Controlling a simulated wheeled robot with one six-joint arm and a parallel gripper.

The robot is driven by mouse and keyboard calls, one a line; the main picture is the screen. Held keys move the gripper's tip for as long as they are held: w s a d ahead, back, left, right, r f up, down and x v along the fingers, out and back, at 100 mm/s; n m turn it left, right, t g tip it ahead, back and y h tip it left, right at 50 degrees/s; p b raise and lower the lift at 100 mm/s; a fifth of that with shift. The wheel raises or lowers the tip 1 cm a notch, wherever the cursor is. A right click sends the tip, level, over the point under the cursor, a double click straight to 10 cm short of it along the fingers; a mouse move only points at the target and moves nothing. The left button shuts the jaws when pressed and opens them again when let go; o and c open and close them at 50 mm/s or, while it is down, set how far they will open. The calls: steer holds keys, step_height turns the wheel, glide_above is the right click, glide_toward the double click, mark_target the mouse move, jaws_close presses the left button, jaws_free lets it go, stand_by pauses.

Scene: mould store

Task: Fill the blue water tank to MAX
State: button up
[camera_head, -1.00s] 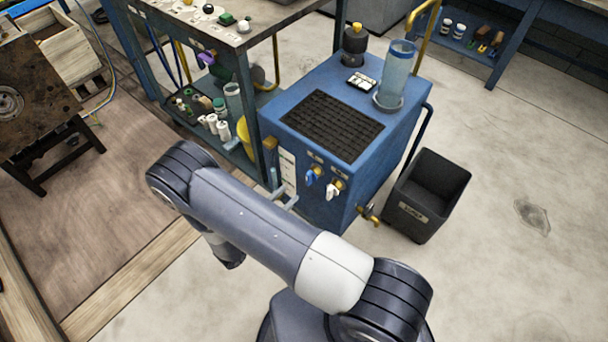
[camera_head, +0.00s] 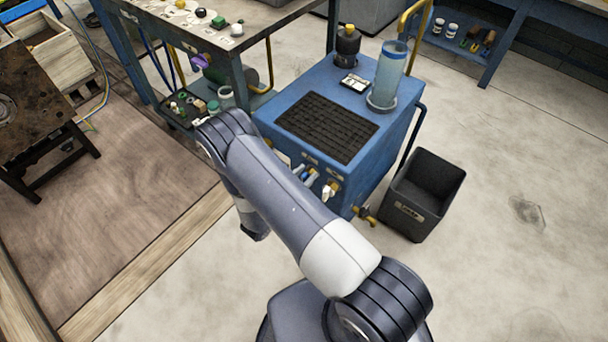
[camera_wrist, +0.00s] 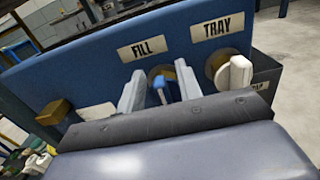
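The blue tank unit (camera_head: 382,158) stands in the middle of the head view, with a dark grille on top. A clear upright cylinder (camera_head: 389,72) on its top corner looks pale blue; I cannot read a level or MAX mark. In the wrist view, a blue valve handle (camera_wrist: 160,86) sits under the FILL label (camera_wrist: 141,48).
A black bin (camera_head: 425,195) stands right of the tank, beside a brass tap (camera_head: 366,213). A dark bottle (camera_head: 347,46) stands on the tank. A workbench (camera_head: 265,22) with a cluttered lower shelf is behind left. The floor at right is clear.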

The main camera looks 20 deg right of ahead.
jaws_close()
stand_by(0.3)
steer(key=shift+f+b, duration=0.1)
steer(key=shift+b, duration=0.3)
steer(key=m+b, duration=0.3)
steer(key=shift+s+d+f+b, duration=0.2)
steer(key=shift+s+b, duration=0.1)
steer(key=m+b, duration=0.3)
steer(key=shift+s+d, duration=0.2)
steer(key=shift+s, duration=0.05)
steer(key=shift+m, duration=0.4)
jaws_free()
steer(key=shift+r, duration=0.1)
